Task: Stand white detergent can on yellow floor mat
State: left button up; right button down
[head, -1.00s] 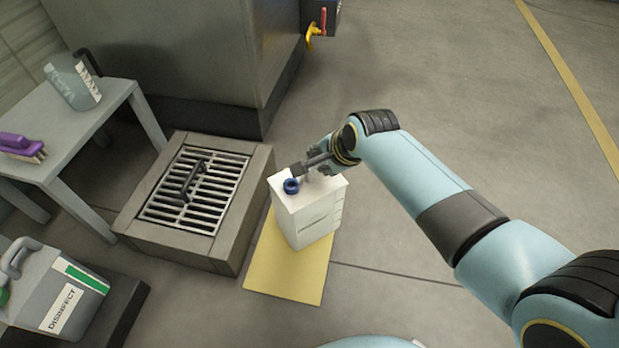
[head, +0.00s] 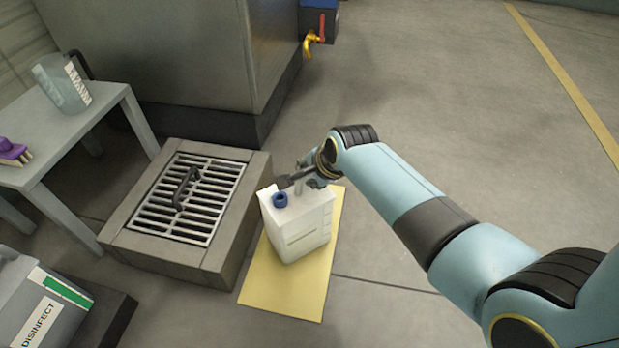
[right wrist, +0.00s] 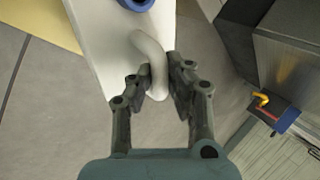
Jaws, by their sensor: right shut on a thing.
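The white detergent can (head: 298,228) with a blue cap is upright over the yellow floor mat (head: 275,285) in the head view. Whether its base touches the mat, I cannot tell. My right gripper (head: 304,182) is at the can's top, shut on its handle. In the right wrist view the fingers (right wrist: 162,82) close around the white curved handle (right wrist: 150,58), with part of the can (right wrist: 105,45) beside it. My left gripper is not in view.
A raised floor drain with a grate (head: 190,205) stands just left of the mat. A grey table (head: 85,125) holds a jug (head: 62,85) and a purple brush (head: 12,152). A disinfectant can (head: 40,305) is at lower left. Open floor lies to the right.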

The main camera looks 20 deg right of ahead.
jog(key=shift+f, duration=0.1)
dwell(0.3)
jog(key=c, duration=1.3)
grip_release()
